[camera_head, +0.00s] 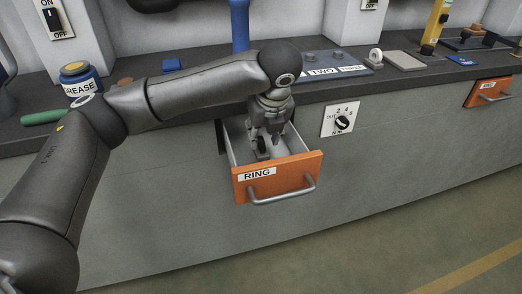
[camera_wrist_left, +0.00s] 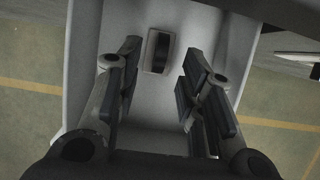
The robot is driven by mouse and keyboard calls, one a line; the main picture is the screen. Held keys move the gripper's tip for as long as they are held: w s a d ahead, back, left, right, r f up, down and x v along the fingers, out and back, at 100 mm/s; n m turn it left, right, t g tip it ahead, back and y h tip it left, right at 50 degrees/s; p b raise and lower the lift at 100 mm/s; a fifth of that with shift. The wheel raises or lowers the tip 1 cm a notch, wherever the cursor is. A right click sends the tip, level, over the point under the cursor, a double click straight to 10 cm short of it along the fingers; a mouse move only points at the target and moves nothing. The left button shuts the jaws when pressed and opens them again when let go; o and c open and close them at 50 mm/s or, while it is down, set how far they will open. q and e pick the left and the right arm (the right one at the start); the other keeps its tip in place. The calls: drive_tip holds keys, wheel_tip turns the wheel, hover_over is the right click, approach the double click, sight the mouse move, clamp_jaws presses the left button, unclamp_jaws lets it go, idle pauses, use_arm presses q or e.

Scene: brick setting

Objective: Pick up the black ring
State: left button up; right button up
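My left gripper (camera_head: 267,137) points down into the open orange-fronted drawer (camera_head: 298,172) labelled RING. Its fingers are apart, with nothing held between them. In the left wrist view, a small black piece with a pale side, which looks like the black ring (camera_wrist_left: 161,52), stands on the light drawer floor. It lies between the lines of the two open fingers, near their tips, and I see no contact. In the head view a dark shape by the fingertips looks like the same ring (camera_head: 262,149), partly hidden by the gripper. My right gripper is not in view.
The drawer walls stand close around my left gripper. A dial panel (camera_head: 342,120) is right of the drawer. On the counter are a blue GREASE can (camera_head: 80,78), a green cylinder (camera_head: 43,117) and a blue-grey board (camera_head: 335,65). Another orange drawer (camera_head: 488,92) is shut at far right.

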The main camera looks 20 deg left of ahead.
sight(262, 140)
use_arm(q)
drive_tip(key=b+x, duration=0.1)
drive_tip(key=x, duration=0.3)
drive_tip(key=shift+w+f, duration=0.1)
drive_tip(key=shift+c, duration=0.4)
drive_tip(key=c, duration=0.7)
clamp_jaws()
